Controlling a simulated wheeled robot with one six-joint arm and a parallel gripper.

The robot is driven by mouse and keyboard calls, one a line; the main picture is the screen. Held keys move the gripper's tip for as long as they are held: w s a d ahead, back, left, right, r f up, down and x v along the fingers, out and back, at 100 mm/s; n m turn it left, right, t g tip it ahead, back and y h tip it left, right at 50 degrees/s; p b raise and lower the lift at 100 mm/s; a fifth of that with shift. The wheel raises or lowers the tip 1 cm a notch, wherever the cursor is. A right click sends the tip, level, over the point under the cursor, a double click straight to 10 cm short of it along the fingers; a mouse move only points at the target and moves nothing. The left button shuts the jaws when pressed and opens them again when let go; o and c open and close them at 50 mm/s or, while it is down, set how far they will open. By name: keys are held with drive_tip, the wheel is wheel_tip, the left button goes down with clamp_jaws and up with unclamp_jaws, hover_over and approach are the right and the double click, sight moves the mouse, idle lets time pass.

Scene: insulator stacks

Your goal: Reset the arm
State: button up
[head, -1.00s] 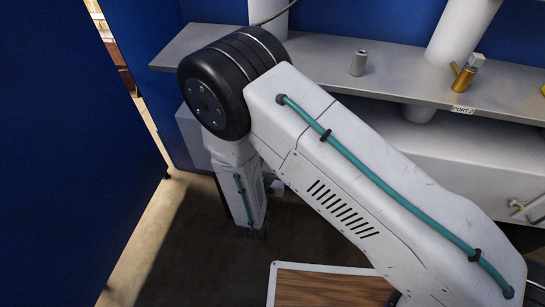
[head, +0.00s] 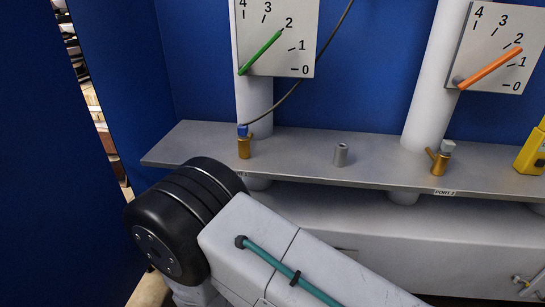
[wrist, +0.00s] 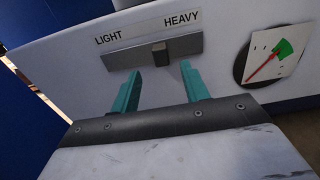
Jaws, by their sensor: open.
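My gripper (wrist: 160,92) shows in the wrist view with its two teal fingers apart and nothing between them. Just beyond the fingertips is a dark slider knob (wrist: 160,52) on a grey track, under a label reading LIGHT and HEAVY (wrist: 152,27). I cannot tell whether a finger touches the panel. In the head view my white arm with its black joint and teal hose fills the lower middle, and the gripper is out of sight.
A round gauge (wrist: 272,60) with a red needle is right of the slider. A grey shelf (head: 300,142) carries brass valves (head: 244,146) (head: 440,162), a small metal cylinder (head: 340,154) and a yellow device (head: 533,150). Two dial boards (head: 280,40) (head: 497,45) hang above. A blue wall (head: 120,80) stands left.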

drive_tip(key=s+d+r+m+g+h, duration=0.3)
drive_tip(key=d+r+m+g+h, duration=0.4)
drive_tip(key=d+m, duration=0.25)
drive_tip(key=s+d+r+m+g+h, duration=0.2)
drive_tip(key=d+r+m+g+h, duration=0.3)
drive_tip(key=d+r+m+g, duration=0.45)
drive_tip(key=s+d+r+m+y, duration=0.6)
drive_tip(key=d+r+m+y, duration=0.1)
drive_tip(key=r, duration=0.3)
drive_tip(key=s+d+r+m+y, duration=0.6)
drive_tip(key=s+d+r+m, duration=0.1)
drive_tip(key=r, duration=0.3)
drive_tip(key=shift+s+r+m+y, duration=0.2)
drive_tip(key=shift+r+m+y, duration=0.15)
drive_tip(key=shift+m, duration=0.55)
drive_tip(key=shift+c, duration=0.3)
